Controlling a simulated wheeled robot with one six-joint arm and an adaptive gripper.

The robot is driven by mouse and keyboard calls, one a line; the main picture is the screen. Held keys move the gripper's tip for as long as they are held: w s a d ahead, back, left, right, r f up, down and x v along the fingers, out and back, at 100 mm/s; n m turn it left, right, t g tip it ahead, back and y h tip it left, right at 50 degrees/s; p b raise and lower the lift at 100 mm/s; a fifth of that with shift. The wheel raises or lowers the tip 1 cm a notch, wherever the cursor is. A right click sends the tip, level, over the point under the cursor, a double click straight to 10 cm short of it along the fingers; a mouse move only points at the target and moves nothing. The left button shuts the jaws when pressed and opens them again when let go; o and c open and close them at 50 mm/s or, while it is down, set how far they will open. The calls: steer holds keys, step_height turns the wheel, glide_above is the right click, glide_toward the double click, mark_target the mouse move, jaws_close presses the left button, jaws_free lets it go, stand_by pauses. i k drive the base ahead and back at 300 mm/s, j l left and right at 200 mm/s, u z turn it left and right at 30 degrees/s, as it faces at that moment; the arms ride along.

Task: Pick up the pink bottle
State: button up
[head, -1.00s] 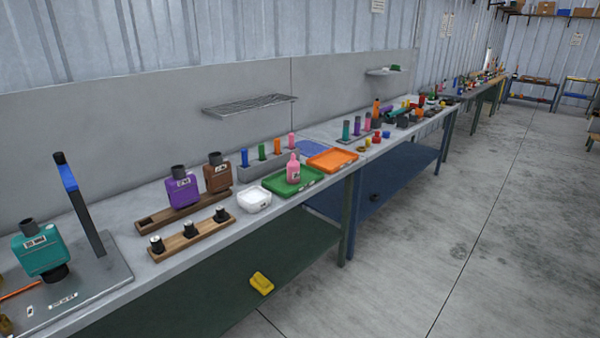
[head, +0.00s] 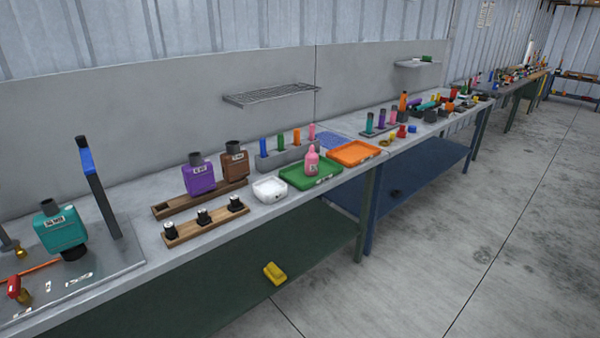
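The pink bottle (head: 312,161) stands upright on the green tray (head: 328,174), on the workbench right of the middle of the head view. Nothing covers it from this side. My gripper does not show in the head view, so its place and state are hidden.
A white dish (head: 270,190) sits left of the green tray and an orange tray (head: 355,152) right of it. A grey rack (head: 292,155) with several coloured cylinders stands behind. A wire shelf (head: 270,94) hangs on the wall above. The concrete floor (head: 480,250) at right is clear.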

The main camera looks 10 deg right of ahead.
mark_target(311, 158)
steer(key=i+l+u, duration=0.1)
steer(key=i, duration=0.4)
steer(key=i+l+u, duration=0.15)
steer(key=i, duration=0.35)
steer(key=i+l+u, duration=0.1)
steer(key=i, duration=0.4)
steer(key=i+u, duration=0.1)
steer(key=i, duration=0.75)
